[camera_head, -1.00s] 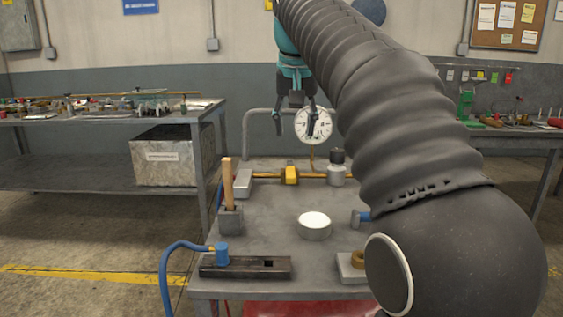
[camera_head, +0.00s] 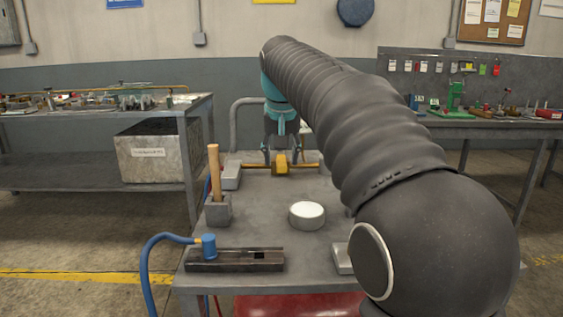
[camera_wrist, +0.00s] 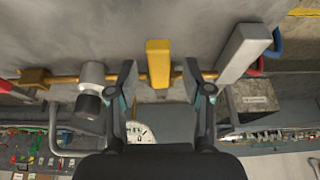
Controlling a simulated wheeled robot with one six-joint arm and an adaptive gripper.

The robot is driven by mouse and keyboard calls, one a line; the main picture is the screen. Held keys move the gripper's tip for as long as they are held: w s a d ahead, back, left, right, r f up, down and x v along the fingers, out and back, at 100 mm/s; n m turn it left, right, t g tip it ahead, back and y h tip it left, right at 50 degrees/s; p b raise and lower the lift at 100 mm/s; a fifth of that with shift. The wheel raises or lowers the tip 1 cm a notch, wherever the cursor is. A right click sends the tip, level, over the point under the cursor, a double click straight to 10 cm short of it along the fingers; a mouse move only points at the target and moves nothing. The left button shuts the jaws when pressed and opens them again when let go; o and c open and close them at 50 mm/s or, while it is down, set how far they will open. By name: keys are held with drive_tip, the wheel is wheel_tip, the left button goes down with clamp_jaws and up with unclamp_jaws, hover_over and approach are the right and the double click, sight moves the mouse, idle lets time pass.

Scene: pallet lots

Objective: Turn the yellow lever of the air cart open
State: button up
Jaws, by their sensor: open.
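The yellow lever (camera_head: 280,160) sits on a brass pipe (camera_head: 310,168) at the back of the grey air cart (camera_head: 262,218). In the wrist view the yellow lever (camera_wrist: 158,62) stands across the pipe, between my finger pads. My gripper (camera_head: 281,158) is at the lever, with a finger on each side. In the wrist view my gripper (camera_wrist: 159,78) is open, with a gap between each pad and the lever. The pressure gauge (camera_wrist: 140,133) shows partly beyond the fingers in the wrist view; my arm hides it in the head view.
A wooden-handled tool stands in a grey block (camera_head: 217,210) at the cart's left. A round white-topped tin (camera_head: 307,214), a dark slotted block (camera_head: 235,260) and a blue hose (camera_head: 150,265) are nearer the front. A grey block (camera_wrist: 245,50) and black-capped fitting (camera_wrist: 91,80) flank the lever.

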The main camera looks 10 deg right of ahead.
drive_tip(key=shift+w+d+f, duration=0.1)
drive_tip(key=shift+w+f, duration=0.1)
drive_tip(key=shift+f, duration=0.35)
clamp_jaws()
